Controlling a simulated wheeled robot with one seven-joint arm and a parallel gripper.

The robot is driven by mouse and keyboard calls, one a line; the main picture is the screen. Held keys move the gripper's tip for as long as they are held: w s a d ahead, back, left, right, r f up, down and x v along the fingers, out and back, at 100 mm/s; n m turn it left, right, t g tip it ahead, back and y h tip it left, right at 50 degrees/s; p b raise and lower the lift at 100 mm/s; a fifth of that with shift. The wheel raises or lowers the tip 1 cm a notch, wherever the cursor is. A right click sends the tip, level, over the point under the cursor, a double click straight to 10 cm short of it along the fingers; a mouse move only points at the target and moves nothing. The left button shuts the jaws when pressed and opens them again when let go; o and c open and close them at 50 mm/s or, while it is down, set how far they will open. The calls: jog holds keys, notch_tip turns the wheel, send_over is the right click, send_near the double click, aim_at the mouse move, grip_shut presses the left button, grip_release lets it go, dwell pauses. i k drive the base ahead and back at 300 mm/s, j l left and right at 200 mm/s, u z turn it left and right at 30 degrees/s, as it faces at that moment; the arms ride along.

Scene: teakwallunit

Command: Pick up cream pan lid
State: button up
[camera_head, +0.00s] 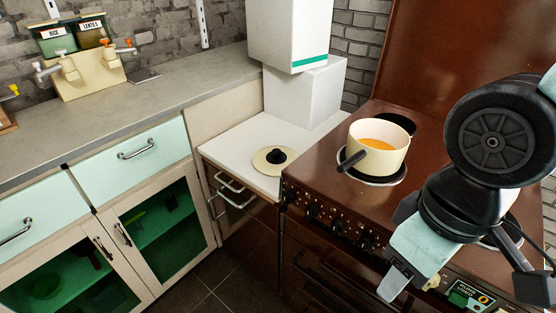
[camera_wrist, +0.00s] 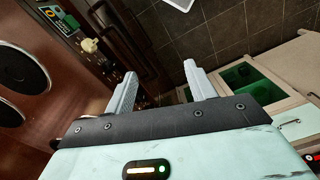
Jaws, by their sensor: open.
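The cream pan lid (camera_head: 265,162) lies flat on the white countertop (camera_head: 240,138), with its black knob (camera_head: 276,156) facing up. It is left of the brown stove. My gripper (camera_head: 395,283) is at the right of the head view, in front of the stove and well away from the lid. In the wrist view my gripper (camera_wrist: 158,88) is open, its two pale fingers apart with nothing between them. The lid cannot be made out in the wrist view.
A cream pan (camera_head: 392,146) with orange contents sits on the stove (camera_head: 318,170), its dark handle pointing left toward the lid. White boxes (camera_head: 305,92) stand behind the lid. Grey counter (camera_head: 185,88) with dispensers (camera_head: 85,70) is at left. The floor (camera_head: 235,285) in front is clear.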

aim_at(269, 161)
jog(key=j+u, duration=0.2)
jog(key=j, duration=1)
jog(key=i+j+u, duration=0.1)
jog(key=i, duration=0.25)
jog(key=i+j, duration=0.3)
jog(key=i+j+u, duration=0.15)
jog(key=i, duration=0.3)
